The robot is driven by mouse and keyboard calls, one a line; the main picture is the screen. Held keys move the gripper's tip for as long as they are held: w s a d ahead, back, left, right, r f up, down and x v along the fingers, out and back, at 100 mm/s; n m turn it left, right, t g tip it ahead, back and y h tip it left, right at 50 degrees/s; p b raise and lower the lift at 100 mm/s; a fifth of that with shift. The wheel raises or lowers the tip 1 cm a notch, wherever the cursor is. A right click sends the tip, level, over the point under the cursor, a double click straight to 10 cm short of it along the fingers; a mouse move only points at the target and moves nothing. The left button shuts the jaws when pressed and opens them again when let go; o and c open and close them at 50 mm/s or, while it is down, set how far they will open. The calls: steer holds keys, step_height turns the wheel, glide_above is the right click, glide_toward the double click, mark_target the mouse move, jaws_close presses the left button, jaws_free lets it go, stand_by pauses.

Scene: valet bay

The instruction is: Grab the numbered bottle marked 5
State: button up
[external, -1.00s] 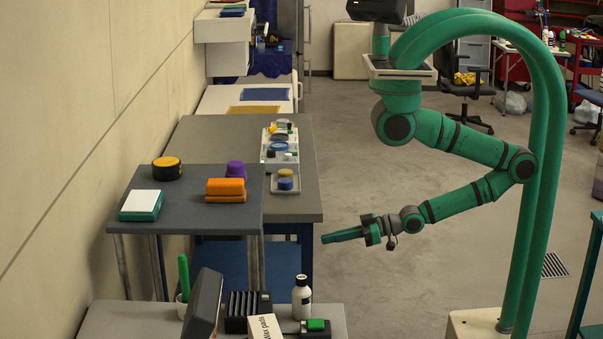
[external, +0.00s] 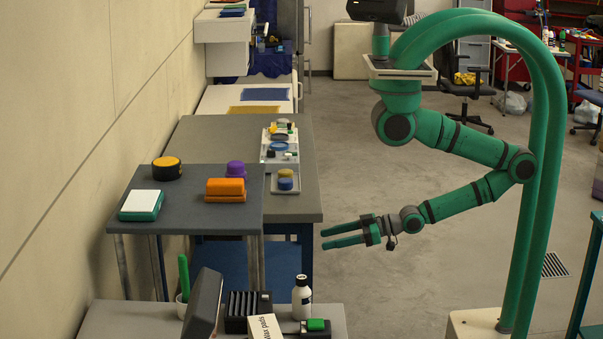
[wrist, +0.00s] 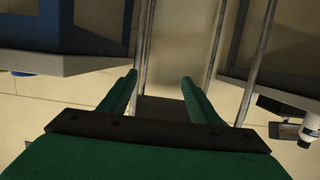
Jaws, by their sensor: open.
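A white bottle (external: 301,297) with a dark cap stands upright on the near table in the external view. Its label is too small for me to read a number. A white bottle also shows at the right edge of the wrist view (wrist: 311,131). My gripper (external: 322,238) is open and empty, in the air above and to the right of the bottle, pointing left beside the tables. In the wrist view my gripper (wrist: 158,78) has its two green fingers apart with nothing between them.
A grey table (external: 135,185) behind holds orange blocks (external: 225,190) and a purple knob (external: 236,168).

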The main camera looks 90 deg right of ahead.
steer(key=w+a+n+y, duration=0.2)
steer(key=w+a+y, duration=0.2)
steer(key=w+a, duration=0.15)
steer(key=n+g+y, duration=0.8)
steer(key=n+y, duration=0.3)
steer(key=y, duration=0.2)
glide_toward(301, 296)
steer(key=shift+w+a+f+h, duration=0.15)
steer(key=shift+w+a+f, duration=0.15)
steer(key=shift+a, duration=0.35)
steer(key=shift+w+a+f+h, duration=0.15)
steer(key=shift+w+a+f, duration=0.15)
steer(key=shift+a, duration=0.4)
steer(key=shift+w+x, duration=0.15)
steer(key=shift+x, duration=1.15)
steer(key=shift+w+x, duration=0.15)
steer(key=shift+x, duration=1.15)
steer(key=shift+d+r, duration=0.15)
steer(key=shift+c, duration=0.3)
steer(key=c, duration=1.2)
